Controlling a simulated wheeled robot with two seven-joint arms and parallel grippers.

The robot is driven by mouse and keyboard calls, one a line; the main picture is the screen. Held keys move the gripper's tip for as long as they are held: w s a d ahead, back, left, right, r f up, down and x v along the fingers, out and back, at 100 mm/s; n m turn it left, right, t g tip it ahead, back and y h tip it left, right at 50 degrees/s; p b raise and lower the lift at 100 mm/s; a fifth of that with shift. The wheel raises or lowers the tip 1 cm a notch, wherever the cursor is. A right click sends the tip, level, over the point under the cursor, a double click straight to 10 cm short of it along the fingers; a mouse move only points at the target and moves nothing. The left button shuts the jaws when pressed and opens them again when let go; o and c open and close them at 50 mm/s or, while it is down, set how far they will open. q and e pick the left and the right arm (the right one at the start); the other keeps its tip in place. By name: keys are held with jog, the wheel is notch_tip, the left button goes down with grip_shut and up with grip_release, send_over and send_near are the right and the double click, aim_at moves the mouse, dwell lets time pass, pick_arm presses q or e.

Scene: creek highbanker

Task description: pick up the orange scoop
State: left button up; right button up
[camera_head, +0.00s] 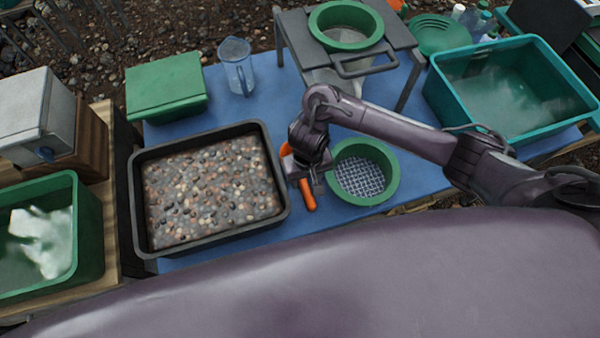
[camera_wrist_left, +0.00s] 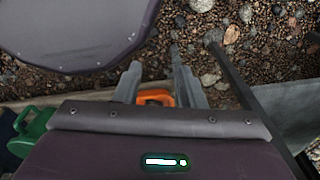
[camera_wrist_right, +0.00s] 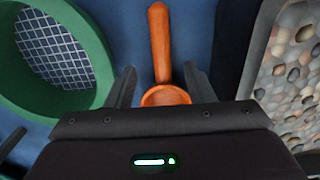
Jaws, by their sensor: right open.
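The orange scoop (camera_head: 308,195) lies on the blue table top between the gravel tray and the green sieve. In the right wrist view its handle (camera_wrist_right: 159,45) points away and its bowl is partly hidden by my gripper body. My right gripper (camera_head: 305,184) is above the scoop, fingers apart (camera_wrist_right: 160,82), with the scoop between them in that view and no clear contact. My left gripper shows only in the left wrist view (camera_wrist_left: 156,72). An orange item (camera_wrist_left: 156,97) shows between its fingers; I cannot tell whether it is held.
The black gravel tray (camera_head: 137,205) stands left of the scoop and the green sieve (camera_head: 392,185) right. A measuring jug (camera_head: 237,68), green box (camera_head: 166,86), sieve stand (camera_head: 291,28) and teal tub (camera_head: 445,97) stand farther back. A green tub (camera_head: 91,235) is at left.

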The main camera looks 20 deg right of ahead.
aim_at(305, 186)
jog(key=shift+s+f+b, duration=0.15)
jog(key=shift+f, duration=0.35)
jog(key=shift+s+f+b, duration=0.15)
jog(key=shift+f, duration=0.35)
jog(key=f, duration=0.3)
jog(key=shift+w+a+f+b, duration=0.15)
jog(key=shift+w+f+b, duration=0.15)
jog(key=shift+f, duration=0.35)
pick_arm(q)
jog(key=shift+s+f, duration=0.9)
jog(key=shift+f, duration=0.2)
pick_arm(e)
grip_shut()
